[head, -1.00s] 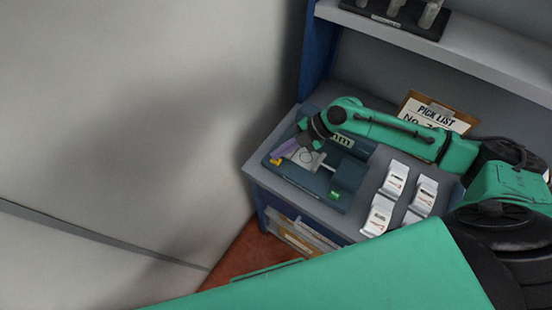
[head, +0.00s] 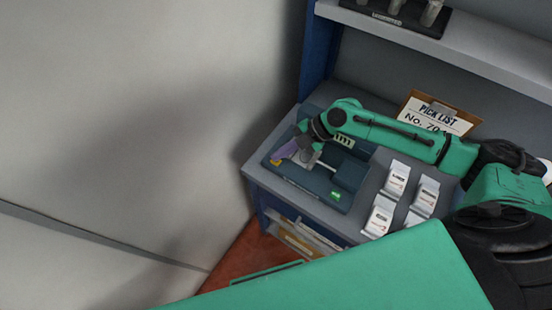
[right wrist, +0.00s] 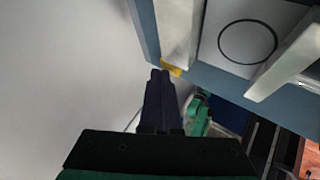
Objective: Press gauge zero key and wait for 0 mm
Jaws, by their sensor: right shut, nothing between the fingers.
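The gauge is a dark blue unit (head: 300,182) on the bench, with a small green-lit display (head: 336,195) too small to read. Its yellow key (head: 275,162) is at the left end, partly covered by my gripper; it also shows in the right wrist view (right wrist: 172,69). My right gripper (head: 279,157) is shut and empty, its fingertips at the key; in the wrist view the tips (right wrist: 160,73) overlap the key's edge. I cannot tell whether the key is pressed down. Two pale metal jaws (right wrist: 285,65) flank a white plate with a black circle (right wrist: 248,35). My left gripper is not in view.
Several white packs (head: 396,180) stand on the bench right of the gauge. A pick list clipboard (head: 437,113) leans behind my right arm. A shelf (head: 450,45) runs above. A pale wall (head: 120,110) fills the left side.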

